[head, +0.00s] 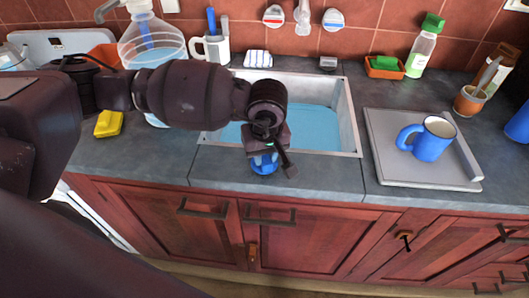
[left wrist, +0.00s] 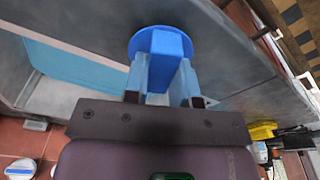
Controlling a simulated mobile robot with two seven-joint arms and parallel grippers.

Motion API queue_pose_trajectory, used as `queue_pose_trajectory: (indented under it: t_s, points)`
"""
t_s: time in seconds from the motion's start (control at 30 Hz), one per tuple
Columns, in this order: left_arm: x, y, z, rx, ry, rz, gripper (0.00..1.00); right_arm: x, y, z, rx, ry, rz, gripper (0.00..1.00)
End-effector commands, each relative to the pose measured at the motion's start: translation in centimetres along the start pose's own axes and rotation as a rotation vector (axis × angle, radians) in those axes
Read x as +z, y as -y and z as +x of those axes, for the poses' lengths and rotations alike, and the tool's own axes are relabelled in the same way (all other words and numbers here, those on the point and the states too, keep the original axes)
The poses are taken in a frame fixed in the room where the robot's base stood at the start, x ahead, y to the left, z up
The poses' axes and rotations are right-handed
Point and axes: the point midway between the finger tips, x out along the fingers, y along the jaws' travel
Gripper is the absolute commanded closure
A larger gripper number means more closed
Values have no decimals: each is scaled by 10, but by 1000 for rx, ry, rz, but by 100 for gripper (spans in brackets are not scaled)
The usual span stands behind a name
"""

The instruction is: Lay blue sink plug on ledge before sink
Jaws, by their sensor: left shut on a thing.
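The blue sink plug (head: 264,163) is at the counter strip in front of the sink, below my left gripper (head: 266,152). In the left wrist view the plug (left wrist: 160,45) shows a round disc with a block-shaped grip, and the fingers of my left gripper (left wrist: 163,82) are shut on that grip. The disc looks to be at the grey ledge (head: 222,170); I cannot tell whether it touches. The sink (head: 350,125) is behind, with light blue water or lining in it. My right gripper is not in view.
A grey tray (head: 385,170) with a blue mug (head: 432,140) is to the right. A yellow sponge (head: 108,123) is on the left. Soap bottle (head: 422,50), orange dish (head: 384,68) and large clear jug (head: 152,42) stand behind. The ledge beside the plug is clear.

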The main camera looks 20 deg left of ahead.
Motion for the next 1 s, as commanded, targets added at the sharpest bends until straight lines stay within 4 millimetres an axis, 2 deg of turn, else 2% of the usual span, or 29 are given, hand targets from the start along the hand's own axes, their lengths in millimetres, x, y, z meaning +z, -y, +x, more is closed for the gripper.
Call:
queue_pose_trajectory:
  t_s: [0.3,0.33,0.5,0.83,1.0]
  points:
    - [0,0,3,0,0,0,98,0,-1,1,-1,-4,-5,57]
    - [0,0,3,0,0,0,72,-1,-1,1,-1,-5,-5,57]
    - [0,0,2,0,-1,0,50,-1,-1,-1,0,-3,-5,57]
    - [0,0,-2,1,-2,0,50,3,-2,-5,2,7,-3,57]
    - [-1,0,-21,2,-4,0,50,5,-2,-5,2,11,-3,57]
